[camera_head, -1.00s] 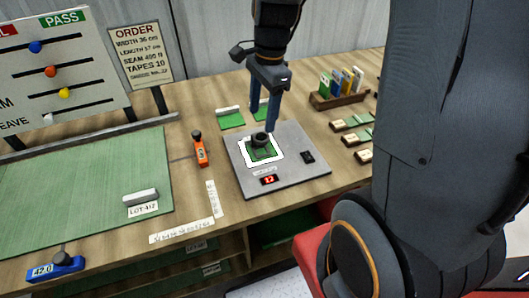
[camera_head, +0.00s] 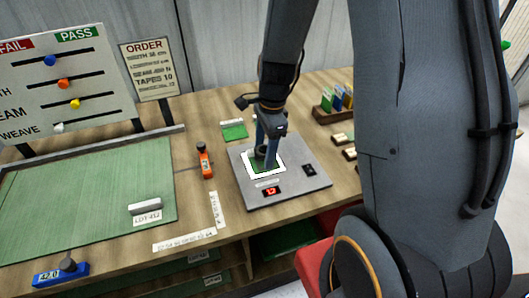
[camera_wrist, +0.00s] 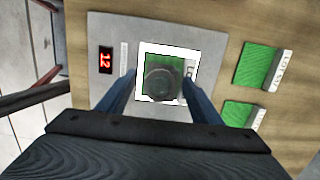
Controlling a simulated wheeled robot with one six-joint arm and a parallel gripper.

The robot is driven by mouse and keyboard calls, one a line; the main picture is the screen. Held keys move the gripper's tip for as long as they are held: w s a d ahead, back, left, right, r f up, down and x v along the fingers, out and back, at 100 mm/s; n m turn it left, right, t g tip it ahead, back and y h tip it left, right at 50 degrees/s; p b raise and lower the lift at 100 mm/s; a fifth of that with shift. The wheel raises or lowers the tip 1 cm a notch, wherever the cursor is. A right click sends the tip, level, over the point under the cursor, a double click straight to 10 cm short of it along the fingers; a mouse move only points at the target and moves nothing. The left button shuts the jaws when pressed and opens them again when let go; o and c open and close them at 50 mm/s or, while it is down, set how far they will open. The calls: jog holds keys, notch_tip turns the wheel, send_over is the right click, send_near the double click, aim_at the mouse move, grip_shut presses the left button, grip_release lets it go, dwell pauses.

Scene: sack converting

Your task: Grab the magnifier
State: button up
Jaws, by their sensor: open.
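The magnifier is a small dark round piece (camera_wrist: 162,78) standing on a green swatch (camera_wrist: 152,62) framed in white, on the grey device plate (camera_head: 303,187). In the head view the magnifier (camera_head: 261,152) is partly hidden by my gripper. My gripper (camera_head: 265,150) points down over it with its blue fingers low around it. In the wrist view the open fingers (camera_wrist: 162,92) stand left and right of the magnifier, with gaps visible. I cannot tell whether either finger touches it.
The plate has a red display (camera_head: 270,191) and a dark switch (camera_head: 309,170). An orange-handled tool (camera_head: 205,162) lies to the left, and a green swatch (camera_head: 234,131) behind. A rack of coloured cards (camera_head: 336,103) stands back right. A blue tool (camera_head: 61,272) is front left.

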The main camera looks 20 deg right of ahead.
jog(key=shift+c, duration=0.2)
jog(key=c, duration=1.2)
